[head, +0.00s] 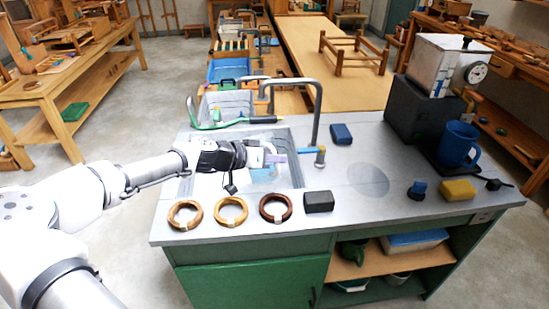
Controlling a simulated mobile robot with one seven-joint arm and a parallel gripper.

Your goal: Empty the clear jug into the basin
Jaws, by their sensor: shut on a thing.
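My gripper (268,158) reaches in from the left and is over the basin (291,170), a sink set into the grey counter. It is shut on what appears to be the clear jug (262,173), a pale see-through shape at and just below the fingers. The jug is small and hard to make out against the basin. I cannot tell its tilt or whether liquid is in it or leaving it. My gripper and wrist hide part of the jug and the basin's left side.
A tall bent tap (317,112) stands at the basin's back right. Three wooden rings (231,210) and a dark block (318,202) lie along the front. A blue block (341,134), blue mug (458,144) and yellow sponge (457,190) are right. The counter's right middle is clear.

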